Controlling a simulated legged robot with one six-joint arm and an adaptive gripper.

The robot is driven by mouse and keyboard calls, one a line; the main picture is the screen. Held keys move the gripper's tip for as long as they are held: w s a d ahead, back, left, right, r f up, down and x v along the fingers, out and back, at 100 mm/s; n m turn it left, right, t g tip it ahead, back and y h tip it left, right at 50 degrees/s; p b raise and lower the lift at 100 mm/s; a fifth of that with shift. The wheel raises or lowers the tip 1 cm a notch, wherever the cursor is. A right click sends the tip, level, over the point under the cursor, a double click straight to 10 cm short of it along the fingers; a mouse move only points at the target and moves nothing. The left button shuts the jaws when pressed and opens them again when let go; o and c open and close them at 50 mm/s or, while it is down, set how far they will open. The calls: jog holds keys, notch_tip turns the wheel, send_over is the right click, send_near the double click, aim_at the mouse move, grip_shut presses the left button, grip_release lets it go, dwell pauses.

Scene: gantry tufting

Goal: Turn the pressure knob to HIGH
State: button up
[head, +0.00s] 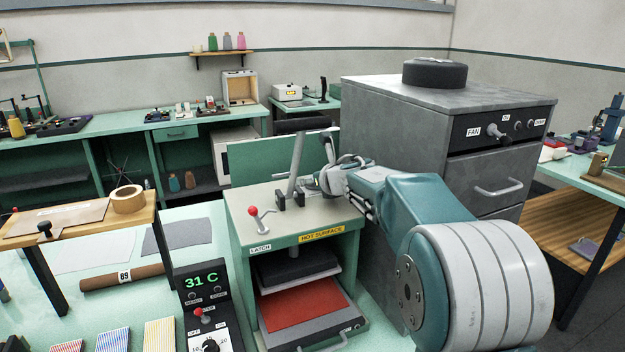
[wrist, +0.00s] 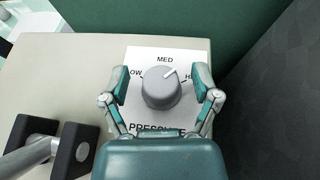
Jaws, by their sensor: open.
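The grey round pressure knob (wrist: 160,92) sits on a white label plate (wrist: 144,58) in the wrist view. Its white pointer mark points up and to the right, between MED and the partly covered right-hand label. The left label shows only as "OW", and the word PRESSURE below is partly covered. My gripper (wrist: 162,84) is open, with one finger on each side of the knob and visible gaps to it. In the head view my gripper (head: 338,176) is over the top right of the green press (head: 240,237), and the knob cannot be made out there.
A metal lever (head: 297,165) with black brackets stands left of my gripper. A red-tipped latch lever (head: 253,212) is on the press top. A grey fan cabinet (head: 400,125) stands close behind and right. A control box (head: 203,290) reading 31 C is front left.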

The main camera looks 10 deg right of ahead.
grip_shut()
jog(key=shift+m+h, duration=0.6)
jog(key=shift+h, duration=0.1)
jog(key=shift+s+f+m+t+h, duration=0.1)
jog(key=shift+f+m+t+h, duration=0.2)
jog(key=shift+m+h, duration=0.45)
jog(key=shift+r+m+h, duration=0.1)
jog(key=shift+m+h, duration=0.15)
jog(key=shift+h, duration=0.1)
